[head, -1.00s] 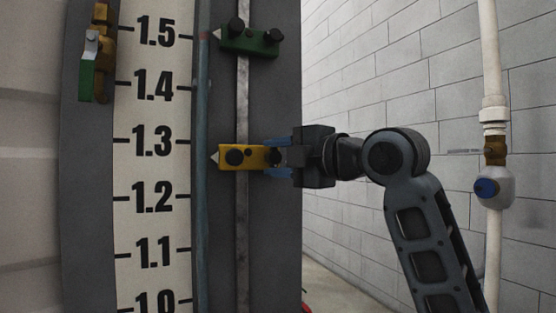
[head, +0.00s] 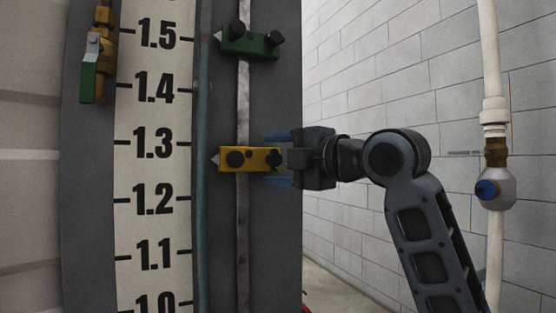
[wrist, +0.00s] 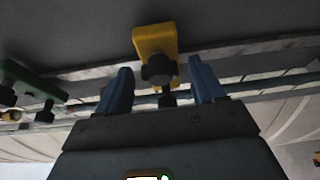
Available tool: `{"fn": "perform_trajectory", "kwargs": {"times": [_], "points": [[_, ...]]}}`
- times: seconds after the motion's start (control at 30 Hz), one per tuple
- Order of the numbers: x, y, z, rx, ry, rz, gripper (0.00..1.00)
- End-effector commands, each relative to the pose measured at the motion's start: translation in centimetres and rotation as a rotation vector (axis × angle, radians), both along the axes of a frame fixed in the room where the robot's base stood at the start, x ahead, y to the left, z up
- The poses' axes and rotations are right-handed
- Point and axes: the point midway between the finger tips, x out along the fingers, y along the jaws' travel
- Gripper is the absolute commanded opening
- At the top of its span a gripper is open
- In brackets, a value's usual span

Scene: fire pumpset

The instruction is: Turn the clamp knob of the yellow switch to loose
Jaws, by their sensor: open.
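The yellow switch (head: 250,158) sits on the vertical rail a little below the 1.3 mark, its pointed tip toward the scale. It carries a black knob near its left end (head: 235,158) and another black knob at its right end (head: 273,159). My gripper (head: 279,159) is open at the switch's right end, blue fingers above and below it. In the wrist view the yellow switch (wrist: 153,42) and a dark knob (wrist: 159,69) show between my two spread fingers (wrist: 160,84). I cannot tell whether a finger touches the knob.
A green switch (head: 250,42) with black knobs sits higher on the same rail (head: 243,105). A white scale (head: 153,115) and a brass valve with a green handle (head: 90,70) are to the left. A white pipe with a blue-knobbed valve (head: 488,188) stands right.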

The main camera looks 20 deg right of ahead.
Motion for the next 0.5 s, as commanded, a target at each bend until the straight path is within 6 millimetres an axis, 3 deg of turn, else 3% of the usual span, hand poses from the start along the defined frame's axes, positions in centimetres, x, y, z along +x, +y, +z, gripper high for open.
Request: {"fn": "perform_trajectory", "kwargs": {"times": [0.17, 0.5], "points": [[-1.4, -0.7, 0.0, 0.001, -0.003, -0.002, 0.68], [-6.2, -2.6, 0.0, 0.000, -0.002, -0.001, 0.68]]}}
